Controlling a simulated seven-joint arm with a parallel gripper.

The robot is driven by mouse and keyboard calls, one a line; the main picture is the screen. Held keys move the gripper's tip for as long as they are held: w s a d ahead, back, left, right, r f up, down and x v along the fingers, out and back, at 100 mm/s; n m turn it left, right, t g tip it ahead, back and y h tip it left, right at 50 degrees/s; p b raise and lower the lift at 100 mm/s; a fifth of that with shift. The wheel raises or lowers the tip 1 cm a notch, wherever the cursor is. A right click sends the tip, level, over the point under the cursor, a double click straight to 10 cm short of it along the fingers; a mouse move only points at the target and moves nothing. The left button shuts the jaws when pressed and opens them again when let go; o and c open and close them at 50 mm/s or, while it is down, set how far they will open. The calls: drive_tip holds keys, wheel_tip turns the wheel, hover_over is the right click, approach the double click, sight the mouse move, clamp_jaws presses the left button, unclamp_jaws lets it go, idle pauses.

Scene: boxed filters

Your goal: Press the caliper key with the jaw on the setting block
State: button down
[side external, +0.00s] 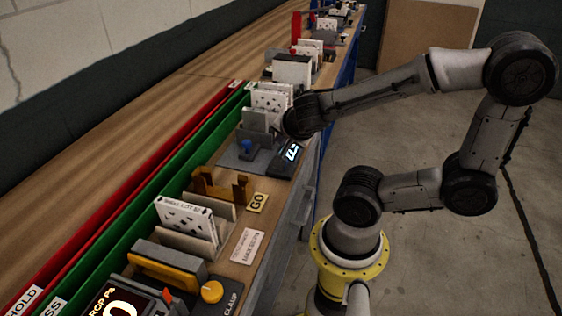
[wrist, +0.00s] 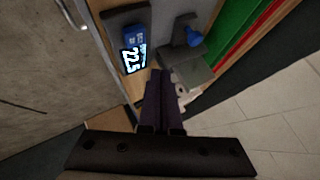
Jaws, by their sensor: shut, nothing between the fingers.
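The caliper readout (wrist: 132,58) shows glowing digits that look like 22.5, with a blue panel (wrist: 133,35) beside them. It also shows in the side external view (side external: 289,157) at the bench's front edge. A grey fixture with a blue knob (wrist: 194,38) stands beside it; the knob also shows in the side view (side external: 247,146). A flat grey block (wrist: 192,72) lies near the fingertips; I cannot tell whether it is the setting block. My gripper (wrist: 163,75) is shut and empty, its tips between readout and block. Contact with any key cannot be told.
White perforated filters (side external: 268,97) stand upright behind my gripper. A brown cradle (side external: 220,185) and a GO label (side external: 257,202) are nearer the camera. Green (side external: 165,168) and red (side external: 120,170) rails run along the bench. The floor on the right is open.

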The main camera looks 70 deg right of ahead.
drive_tip(key=shift+f, duration=1.9)
drive_tip(key=shift+f, duration=0.15)
idle(0.5)
drive_tip(key=shift+f, duration=0.3)
drive_tip(key=shift+f, duration=0.5)
idle(1.0)
drive_tip(key=shift+r, duration=0.95)
drive_tip(key=shift+r, duration=2.5)
